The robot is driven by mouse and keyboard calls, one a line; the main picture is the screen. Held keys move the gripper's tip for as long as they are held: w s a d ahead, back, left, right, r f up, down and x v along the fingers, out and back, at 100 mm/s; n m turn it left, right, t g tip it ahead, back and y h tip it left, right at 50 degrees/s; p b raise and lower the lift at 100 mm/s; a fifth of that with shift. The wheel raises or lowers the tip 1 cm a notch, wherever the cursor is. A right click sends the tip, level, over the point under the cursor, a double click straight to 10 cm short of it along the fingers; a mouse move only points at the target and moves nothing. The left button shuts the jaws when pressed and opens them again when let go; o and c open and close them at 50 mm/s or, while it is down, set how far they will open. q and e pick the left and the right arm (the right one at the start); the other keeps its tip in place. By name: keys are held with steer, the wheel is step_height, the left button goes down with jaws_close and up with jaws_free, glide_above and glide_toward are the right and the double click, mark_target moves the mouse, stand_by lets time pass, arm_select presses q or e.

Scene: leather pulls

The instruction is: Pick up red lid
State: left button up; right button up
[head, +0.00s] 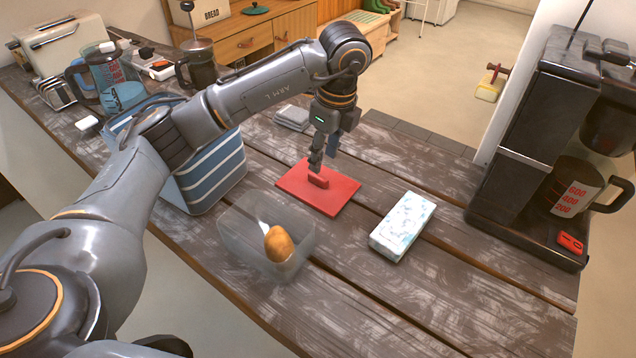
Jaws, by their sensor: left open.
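The red lid (338,191) is a flat rectangular plate with a raised red handle block on top. It lies flat on the wooden table in the middle of the head view. My left gripper (317,168) comes down from above, with its fingertips right over the handle. It is open; I cannot tell whether the fingers straddle the handle or touch it. Part of the lid's far edge is hidden behind the gripper. My right gripper is not in the view.
A clear container (235,240) with a brown potato-like item (279,243) stands in front of the lid. A white patterned box (403,226) lies to the right. A blue striped bag (213,175) stands left, under my arm. A coffee machine (528,130) is at the right.

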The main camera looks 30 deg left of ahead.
mark_target(318, 176)
arm_select(q)
steer(key=shift+w+f, duration=0.2)
steer(key=shift+f, duration=0.5)
steer(key=shift+s+a+f, duration=0.1)
steer(key=shift+f, duration=0.15)
steer(key=f+p, duration=0.1)
steer(key=f, duration=0.1)
steer(key=a+f+p, duration=0.1)
steer(key=f, duration=0.1)
steer(key=shift+s, duration=0.1)
steer(key=shift+f, duration=0.25)
jaws_close()
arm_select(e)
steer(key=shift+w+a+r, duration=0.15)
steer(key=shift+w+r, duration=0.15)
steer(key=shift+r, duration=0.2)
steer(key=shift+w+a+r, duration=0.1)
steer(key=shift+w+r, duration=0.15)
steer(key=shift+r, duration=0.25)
